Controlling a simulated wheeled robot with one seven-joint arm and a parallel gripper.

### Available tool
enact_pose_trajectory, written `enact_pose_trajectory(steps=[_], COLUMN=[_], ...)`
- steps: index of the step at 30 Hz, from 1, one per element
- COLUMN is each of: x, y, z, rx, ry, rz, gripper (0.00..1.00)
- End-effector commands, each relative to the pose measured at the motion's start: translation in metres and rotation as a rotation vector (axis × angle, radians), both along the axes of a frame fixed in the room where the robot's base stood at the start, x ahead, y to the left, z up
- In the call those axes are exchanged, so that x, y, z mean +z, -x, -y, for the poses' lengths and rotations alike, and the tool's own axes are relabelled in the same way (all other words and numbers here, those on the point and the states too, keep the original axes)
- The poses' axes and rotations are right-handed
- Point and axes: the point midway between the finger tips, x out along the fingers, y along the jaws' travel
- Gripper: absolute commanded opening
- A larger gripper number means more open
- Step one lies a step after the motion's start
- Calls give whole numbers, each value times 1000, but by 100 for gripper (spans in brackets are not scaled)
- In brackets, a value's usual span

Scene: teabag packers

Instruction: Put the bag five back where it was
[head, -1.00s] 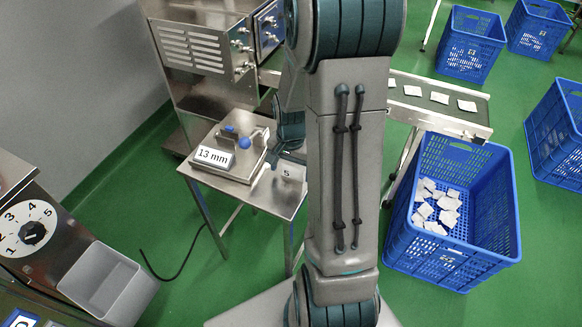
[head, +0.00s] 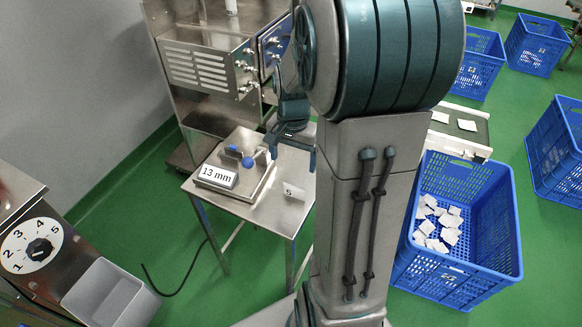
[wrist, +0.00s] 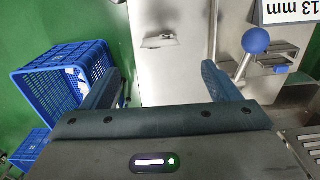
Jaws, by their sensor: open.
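Bag five (head: 294,191), a small white packet marked 5, lies on the steel side table (head: 262,218), near its right edge. In the wrist view the bag (wrist: 158,40) lies on the bare metal, ahead of the fingers and between their lines. My gripper (head: 292,154) is open and empty, above the table and apart from the bag. In the wrist view its two fingers (wrist: 162,74) are spread wide with nothing between them.
A scale-like unit with a 13 mm sign (head: 216,176) and a blue-knobbed lever (head: 262,157) stands left of the bag. A blue crate (head: 440,270) with several white bags is at right. A conveyor (head: 478,128) lies behind it. A grey bin (head: 108,294) is at left.

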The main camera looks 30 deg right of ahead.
Motion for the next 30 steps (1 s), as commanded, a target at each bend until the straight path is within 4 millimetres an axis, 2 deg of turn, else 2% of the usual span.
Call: enact_pose_trajectory(steps=[5,12,16,21,30], x=[20,54,63,67,67], y=[12,62,90,113,119], z=[-22,-80,-102,-117,-120], rx=[122,517,710,865,909], ry=[13,44,59,69,72], rz=[27,105,143,173,180], gripper=[82,82,82,82,82])
